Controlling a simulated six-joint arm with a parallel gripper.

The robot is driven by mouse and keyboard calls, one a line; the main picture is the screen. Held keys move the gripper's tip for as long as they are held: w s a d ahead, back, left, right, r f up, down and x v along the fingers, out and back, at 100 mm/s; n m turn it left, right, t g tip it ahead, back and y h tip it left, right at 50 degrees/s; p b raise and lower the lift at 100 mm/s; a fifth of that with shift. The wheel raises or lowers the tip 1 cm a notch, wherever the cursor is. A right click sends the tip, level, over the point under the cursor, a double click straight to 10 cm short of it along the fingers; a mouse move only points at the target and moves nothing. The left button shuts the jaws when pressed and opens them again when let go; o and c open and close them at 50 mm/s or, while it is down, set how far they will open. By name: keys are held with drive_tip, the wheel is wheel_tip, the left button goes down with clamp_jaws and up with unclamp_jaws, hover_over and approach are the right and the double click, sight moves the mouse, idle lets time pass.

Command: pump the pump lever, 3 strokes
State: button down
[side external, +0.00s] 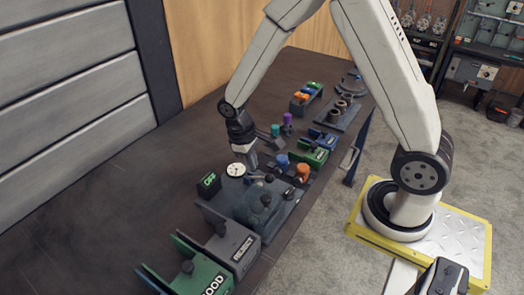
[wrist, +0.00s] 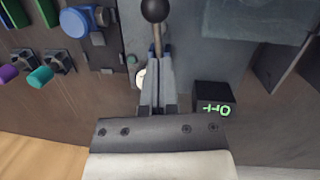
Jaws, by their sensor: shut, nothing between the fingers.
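The pump lever (wrist: 155,12) shows in the wrist view as a pale rod with a black ball knob at the top edge. The lower rod runs down behind my fingertips. My gripper (wrist: 159,52) is shut and empty, its fingers pointing at the rod; I cannot tell if they touch it. In the side view my gripper (side external: 250,170) is low over the pump plate, beside the round white gauge (side external: 236,169). The gauge is mostly hidden by my fingers in the wrist view. A small black box (wrist: 213,100) shows green lettering; it reads OFF in the side view (side external: 208,183).
A blue knob (side external: 282,160) and an orange knob (side external: 303,172) stand close to my gripper. Teal (side external: 275,130) and purple (side external: 287,118) knobs lie behind. Grey (side external: 235,247) and green (side external: 205,275) bins stand at the front. The bench's left side is clear.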

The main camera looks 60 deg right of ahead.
sight(266, 176)
drive_tip(key=shift+s+d+f, duration=0.15)
drive_tip(key=shift+s+f, duration=0.2)
drive_tip(key=shift+s, duration=0.2)
drive_tip(key=shift+s+d+f, duration=0.1)
drive_tip(key=shift+s+f, duration=0.25)
drive_tip(key=shift+s, duration=0.2)
drive_tip(key=shift+s+f, duration=0.2)
drive_tip(key=shift+s, duration=0.1)
drive_tip(key=shift+s+f, duration=1)
drive_tip(key=shift+f, duration=0.05)
drive_tip(key=shift+w+r, duration=0.1)
drive_tip(key=shift+w+a+r, duration=0.1)
drive_tip(key=shift+w+r, duration=0.25)
drive_tip(key=shift+r, duration=0.05)
drive_tip(key=s+v, duration=0.2)
drive_tip(key=v, duration=1)
drive_tip(key=shift+s+r, duration=0.15)
drive_tip(key=shift+s, duration=0.25)
